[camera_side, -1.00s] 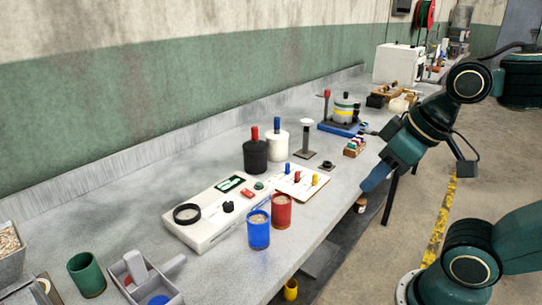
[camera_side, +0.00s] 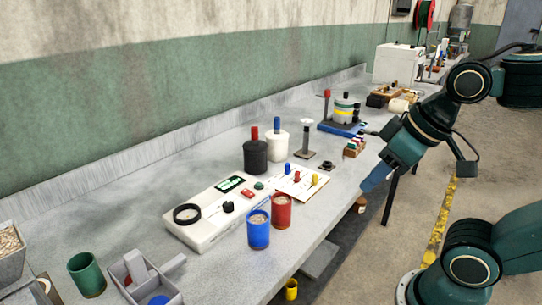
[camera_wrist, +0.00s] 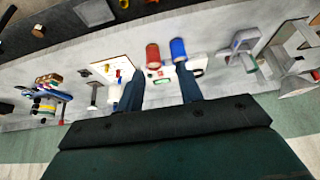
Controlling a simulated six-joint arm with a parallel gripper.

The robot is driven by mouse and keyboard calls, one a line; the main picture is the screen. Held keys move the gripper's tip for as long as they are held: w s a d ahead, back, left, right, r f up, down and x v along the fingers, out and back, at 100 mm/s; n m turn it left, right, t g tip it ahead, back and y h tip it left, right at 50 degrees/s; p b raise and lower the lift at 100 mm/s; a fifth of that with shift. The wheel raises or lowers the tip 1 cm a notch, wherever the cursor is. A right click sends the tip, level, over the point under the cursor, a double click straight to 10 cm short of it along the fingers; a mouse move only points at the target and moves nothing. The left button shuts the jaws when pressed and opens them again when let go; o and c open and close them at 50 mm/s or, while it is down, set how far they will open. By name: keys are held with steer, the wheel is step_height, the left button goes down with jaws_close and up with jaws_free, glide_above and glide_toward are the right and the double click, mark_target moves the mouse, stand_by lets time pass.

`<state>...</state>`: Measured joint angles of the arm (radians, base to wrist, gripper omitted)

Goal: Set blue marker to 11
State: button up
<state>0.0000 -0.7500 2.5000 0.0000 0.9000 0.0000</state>
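The blue marker (camera_side: 287,168) stands upright at the back left of a white board (camera_side: 304,189) on the bench, beside a red marker (camera_side: 297,176) and a yellow marker (camera_side: 314,179). My gripper (camera_side: 374,182) is off to the right of the board in the side view, above the bench's front edge, not touching any marker. In the wrist view my gripper (camera_wrist: 161,100) has its two fingers spread wide apart with nothing held between them. The board (camera_wrist: 104,64) shows there beyond the left finger. I cannot make out the blue marker or any scale numbers.
A blue cup (camera_side: 258,232) and a red cup (camera_side: 281,213) stand left of the board, by a white instrument box (camera_side: 200,235). Black (camera_side: 255,157) and white (camera_side: 278,145) canisters and a post stand behind the board. The bench front beyond the cups is fairly clear.

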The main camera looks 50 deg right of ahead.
steer(key=shift+o, duration=0.3)
steer(key=w+d+r+g, duration=0.1)
steer(key=w+d+r, duration=0.15)
steer(key=w, duration=0.25)
steer(key=w+d+r, duration=0.1)
steer(key=w+r, duration=0.2)
steer(key=w, duration=0.2)
steer(key=m+g, duration=0.3)
steer(key=g, duration=0.2)
glide_above(288, 164)
step_height(288, 164, down, 15)
steer(key=shift+d+r, duration=0.1)
steer(key=shift+f, duration=6.85)
